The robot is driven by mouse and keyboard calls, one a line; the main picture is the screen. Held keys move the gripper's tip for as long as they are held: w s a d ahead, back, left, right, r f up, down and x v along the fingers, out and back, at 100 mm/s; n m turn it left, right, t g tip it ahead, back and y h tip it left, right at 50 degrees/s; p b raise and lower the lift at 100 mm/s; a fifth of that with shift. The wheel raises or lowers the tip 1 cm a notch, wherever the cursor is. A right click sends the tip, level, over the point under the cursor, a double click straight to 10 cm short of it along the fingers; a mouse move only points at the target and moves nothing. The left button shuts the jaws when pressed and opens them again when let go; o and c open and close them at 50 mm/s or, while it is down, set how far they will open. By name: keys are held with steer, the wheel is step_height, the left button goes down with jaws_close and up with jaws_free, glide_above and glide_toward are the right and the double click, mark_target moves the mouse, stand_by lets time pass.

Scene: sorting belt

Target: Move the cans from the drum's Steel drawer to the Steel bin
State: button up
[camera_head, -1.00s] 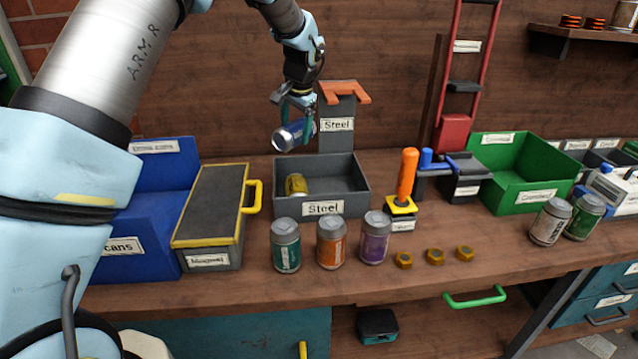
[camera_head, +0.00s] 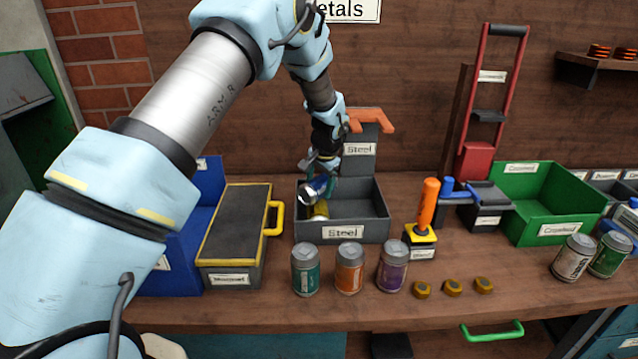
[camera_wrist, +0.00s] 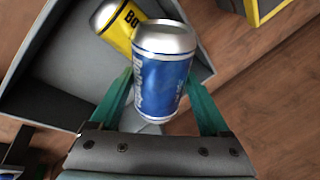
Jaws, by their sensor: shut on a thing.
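My gripper (camera_head: 322,179) is shut on a blue can (camera_head: 314,190) with a silver top, held tilted low over the left part of the grey Steel bin (camera_head: 362,229). The wrist view shows the blue can (camera_wrist: 160,75) between the two teal fingers. A yellow can (camera_head: 319,211) lies in the bin under and in front of it; in the wrist view the yellow can (camera_wrist: 122,22) shows just beyond the blue one. I cannot tell whether the two cans touch. The drum's Steel drawer cannot be made out.
Teal, orange and purple cans (camera_head: 349,268) stand in front of the bin. A grey box with yellow edging (camera_head: 236,225) is at the left. An orange-handled tool (camera_head: 427,210) stands at the right, before a green bin (camera_head: 556,229).

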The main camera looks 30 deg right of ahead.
steer(key=shift+f+b, duration=0.45)
steer(key=shift+f, duration=0.1)
steer(key=o, duration=1.2)
steer(key=shift+c, duration=0.2)
steer(key=shift+r, duration=0.1)
steer(key=shift+r+p, duration=0.5)
steer(key=shift+p, duration=0.05)
steer(key=b+v, duration=0.3)
steer(key=v, duration=0.9)
steer(key=shift+b, duration=0.35)
steer(key=a+n+g, duration=0.1)
steer(key=a+n, duration=0.4)
steer(key=a, duration=1.8)
steer(key=s+a+n, duration=0.4)
steer(key=s+a, duration=0.3)
steer(key=a, duration=0.3)
steer(key=s+a+f+n+g, duration=0.1)
steer(key=s+a+n, duration=0.2)
steer(key=s+a, duration=0.4)
steer(key=a, duration=0.3)
steer(key=shift+n, duration=0.4)
